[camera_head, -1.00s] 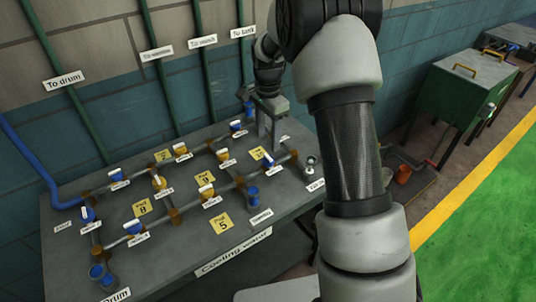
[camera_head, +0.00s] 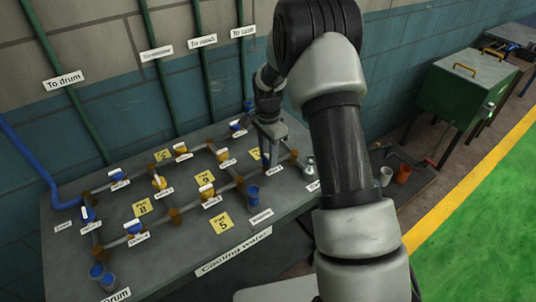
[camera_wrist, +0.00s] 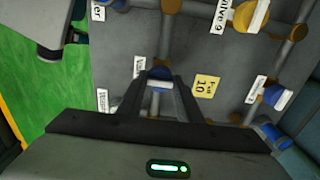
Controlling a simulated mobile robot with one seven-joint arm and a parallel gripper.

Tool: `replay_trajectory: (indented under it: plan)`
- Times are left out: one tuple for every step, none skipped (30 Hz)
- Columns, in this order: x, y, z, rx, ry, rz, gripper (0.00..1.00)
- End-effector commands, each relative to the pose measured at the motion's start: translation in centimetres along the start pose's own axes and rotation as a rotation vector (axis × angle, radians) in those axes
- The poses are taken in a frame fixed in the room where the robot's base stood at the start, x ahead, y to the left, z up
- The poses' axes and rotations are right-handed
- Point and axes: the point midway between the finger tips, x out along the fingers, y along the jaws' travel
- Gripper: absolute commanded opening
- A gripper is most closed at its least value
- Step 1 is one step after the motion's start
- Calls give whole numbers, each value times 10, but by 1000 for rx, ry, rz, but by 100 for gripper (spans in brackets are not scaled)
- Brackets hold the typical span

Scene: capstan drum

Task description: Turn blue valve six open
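My gripper (camera_head: 268,160) hangs over the right part of the pipe board, pointing down. In the wrist view its two fingers (camera_wrist: 159,88) are apart, one on each side of a blue valve (camera_wrist: 158,73) with a white handle. The handle lies crosswise between the fingertips; I cannot tell whether they touch it. The label beside this valve (camera_wrist: 139,67) is partly hidden and its number is unreadable. In the head view my gripper mostly covers this valve. Another blue valve (camera_head: 237,126) with a white handle sits behind, to the left.
Several blue and yellow valves, such as a yellow one (camera_head: 206,190), line the pipes on the grey table (camera_head: 180,262). Blue cups (camera_head: 252,194) stand at the front. A yellow Pad 10 card (camera_wrist: 207,86) lies beside the gripper. A green cabinet (camera_head: 455,100) stands right.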

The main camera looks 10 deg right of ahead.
Motion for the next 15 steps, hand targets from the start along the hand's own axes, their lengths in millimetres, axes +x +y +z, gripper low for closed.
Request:
replay_trajectory:
  plan:
    - [0, 0, 0, 0, 0, 0, 17]
    - [0, 0, 0, 0, 0, 0, 12]
    - [0, 0, 0, 0, 0, 0, 10]
    - [0, 0, 0, 0, 0, 0, 10]
    - [0, 0, 0, -1, 0, 0, 10]
    - [0, 0, 0, -3, 0, 0, 10]
    - [0, 0, 0, -5, 0, 0, 10]
    - [0, 0, 0, -9, 0, 0, 10]
    - [0, 0, 0, -15, 0, 0, 10]
    - [0, 0, 0, -21, 0, 0, 10]
    - [0, 0, 0, -29, 0, 0, 10]
    - [0, 0, 0, -43, 0, 0, 10]
    - [0, 0, 0, -54, 0, 0, 10]
    - [0, 0, 0, -67, 0, 0, 10]
    - [0, 0, 0, -88, 0, -1, 10]
